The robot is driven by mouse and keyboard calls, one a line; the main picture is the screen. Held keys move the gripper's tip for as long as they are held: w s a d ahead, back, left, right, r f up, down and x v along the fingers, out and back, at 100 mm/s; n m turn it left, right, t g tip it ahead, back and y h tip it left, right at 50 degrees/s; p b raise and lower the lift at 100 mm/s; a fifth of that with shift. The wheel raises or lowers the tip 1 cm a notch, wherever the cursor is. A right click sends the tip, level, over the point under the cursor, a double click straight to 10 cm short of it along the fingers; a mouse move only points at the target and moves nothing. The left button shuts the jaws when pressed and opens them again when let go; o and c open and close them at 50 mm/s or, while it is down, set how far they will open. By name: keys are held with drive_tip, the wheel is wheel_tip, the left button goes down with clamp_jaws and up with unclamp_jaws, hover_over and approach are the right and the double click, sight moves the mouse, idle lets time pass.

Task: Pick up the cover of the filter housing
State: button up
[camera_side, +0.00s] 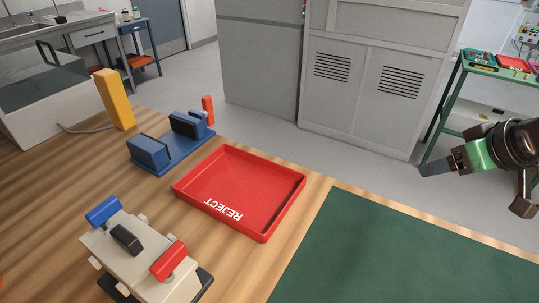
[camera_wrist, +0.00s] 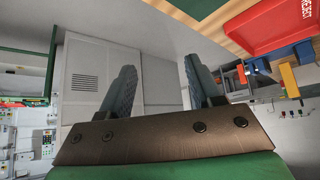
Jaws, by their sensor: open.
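A beige box-shaped unit (camera_side: 140,254) stands at the front left of the wooden bench in the side view. It looks like the filter housing. On its top are a black handle-like block (camera_side: 126,239), a blue lever (camera_side: 103,211) and a red lever (camera_side: 168,260). I cannot clearly tell the cover from the body. My gripper (camera_side: 432,168) is at the far right of the side view, high and well away from the unit. In the wrist view my gripper (camera_wrist: 160,70) has its two dark fingers apart, with nothing between them. The beige unit is not in the wrist view.
A red REJECT tray (camera_side: 212,209) lies mid-bench, also at the wrist view's top right (camera_wrist: 272,30). A blue clamp-like fixture (camera_side: 172,143), an orange upright block (camera_side: 114,99) and a small orange-red piece (camera_side: 208,110) stand behind. A green mat (camera_side: 400,250) is bare.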

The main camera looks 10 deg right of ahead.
drive_tip(key=w+a+r+n+t+y, duration=0.1)
drive_tip(key=w+a, duration=0.2)
drive_tip(key=a, duration=0.2)
drive_tip(key=w+a+r+n+t, duration=0.1)
drive_tip(key=w+a, duration=0.2)
drive_tip(key=a, duration=0.2)
drive_tip(key=n+t+y, duration=0.1)
drive_tip(key=n+y, duration=0.4)
approach(128, 239)
drive_tip(key=w+d+f, duration=0.1)
drive_tip(key=w+d, duration=0.7)
drive_tip(key=w, duration=0.3)
drive_tip(key=s+a+y, duration=0.1)
drive_tip(key=s+a, duration=0.1)
drive_tip(key=a, duration=0.1)
drive_tip(key=s+a+f+n+y, duration=0.1)
drive_tip(key=s+a, duration=0.1)
drive_tip(key=a, duration=0.1)
drive_tip(key=s+a+f+g+y, duration=0.1)
drive_tip(key=s+a, duration=0.1)
drive_tip(key=a, duration=0.1)
drive_tip(key=shift+s+a+f+n, duration=0.1)
drive_tip(key=shift+s+a+n, duration=0.05)
drive_tip(key=shift+a+n, duration=0.15)
drive_tip(key=shift+a+f, duration=0.1)
drive_tip(key=shift+a, duration=0.15)
drive_tip(key=shift+x, duration=2.55)
drive_tip(key=shift+d, duration=0.1)
clamp_jaws()
